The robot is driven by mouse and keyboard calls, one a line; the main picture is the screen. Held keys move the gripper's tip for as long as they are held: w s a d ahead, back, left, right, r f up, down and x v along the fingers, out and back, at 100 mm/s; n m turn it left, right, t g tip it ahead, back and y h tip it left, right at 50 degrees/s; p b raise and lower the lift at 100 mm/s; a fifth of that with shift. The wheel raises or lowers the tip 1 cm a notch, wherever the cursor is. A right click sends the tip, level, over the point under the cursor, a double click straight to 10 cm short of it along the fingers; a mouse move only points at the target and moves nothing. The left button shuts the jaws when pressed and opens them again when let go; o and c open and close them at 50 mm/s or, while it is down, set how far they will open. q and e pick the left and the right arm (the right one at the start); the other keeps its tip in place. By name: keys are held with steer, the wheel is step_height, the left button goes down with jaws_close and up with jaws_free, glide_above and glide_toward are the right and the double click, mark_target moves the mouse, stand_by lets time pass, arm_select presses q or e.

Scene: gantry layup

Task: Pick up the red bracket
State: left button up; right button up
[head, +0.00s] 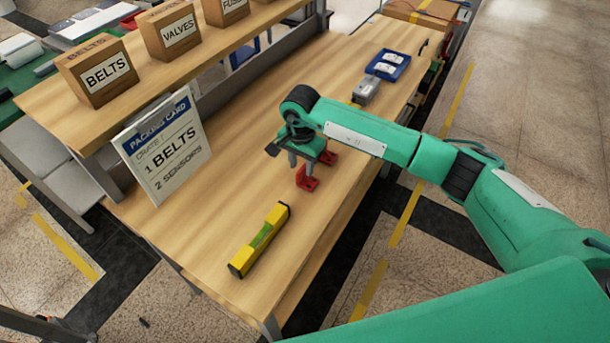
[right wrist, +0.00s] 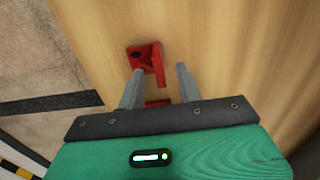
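The red bracket (head: 308,180) lies on the wooden bench top in the middle of the head view. A second red patch shows just behind it, partly hidden by my gripper; I cannot tell if it is the same piece. My right gripper (head: 302,166) is over the bracket, pointing down. In the right wrist view the right gripper (right wrist: 160,69) is open, with its two grey fingers apart. The red bracket (right wrist: 148,59), with a dark hole in one plate, shows between and beyond the fingertips. I cannot tell whether a finger touches it. My left gripper is not in view.
A yellow level (head: 260,240) lies in front on the bench (head: 215,235). A packing card (head: 162,150) stands at left under a shelf with boxes, including a BELTS box (head: 97,71). A grey block (head: 366,91) and a blue tray (head: 373,69) sit farther back.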

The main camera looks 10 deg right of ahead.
step_height(320, 180, down, 2)
steer(key=shift+s+f, duration=0.1)
steer(key=shift+s, duration=0.05)
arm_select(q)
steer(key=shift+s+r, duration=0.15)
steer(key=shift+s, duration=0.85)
arm_select(e)
steer(key=shift+f, duration=0.3)
jaws_close()
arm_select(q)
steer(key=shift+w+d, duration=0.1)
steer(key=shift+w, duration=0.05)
arm_select(e)
steer(key=shift+r, duration=0.2)
